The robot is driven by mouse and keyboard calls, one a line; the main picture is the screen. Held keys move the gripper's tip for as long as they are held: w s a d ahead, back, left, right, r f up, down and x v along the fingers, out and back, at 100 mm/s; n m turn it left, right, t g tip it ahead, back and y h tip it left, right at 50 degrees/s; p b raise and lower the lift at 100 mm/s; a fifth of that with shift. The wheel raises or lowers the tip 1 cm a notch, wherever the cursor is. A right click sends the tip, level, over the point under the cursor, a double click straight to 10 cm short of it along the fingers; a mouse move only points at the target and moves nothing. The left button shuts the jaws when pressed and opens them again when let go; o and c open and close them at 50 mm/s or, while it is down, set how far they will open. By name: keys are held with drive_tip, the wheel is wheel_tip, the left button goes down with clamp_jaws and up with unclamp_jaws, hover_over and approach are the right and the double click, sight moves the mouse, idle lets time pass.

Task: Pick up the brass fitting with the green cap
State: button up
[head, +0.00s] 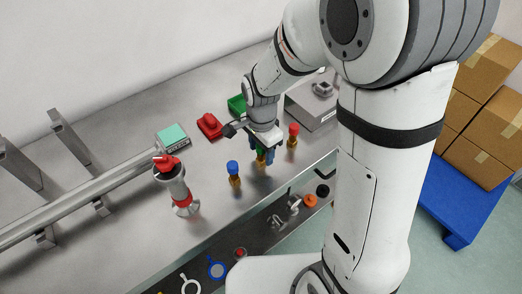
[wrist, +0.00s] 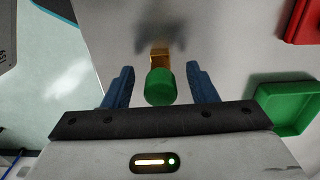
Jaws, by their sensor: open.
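The brass fitting with the green cap (wrist: 160,88) stands between the two blue fingers of my gripper (wrist: 160,88) in the wrist view. The fingers are open, with a visible gap on each side of the cap. In the head view my gripper (head: 262,153) is low over the metal table, and it mostly hides the fitting; a bit of its brass (head: 261,161) shows below the fingers. A brass fitting with a blue cap (head: 234,173) stands to the left. A brass fitting with a red cap (head: 293,135) stands to the right.
A red tray (head: 210,125) and a green tray (head: 237,105) lie behind my gripper. A grey box (head: 313,108) stands at the back right. A red-and-white post (head: 176,187) stands at the left. A dark strip (head: 262,232) with several small parts runs along the front.

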wheel_tip(320, 180, down, 2)
drive_tip(key=c, duration=1.1)
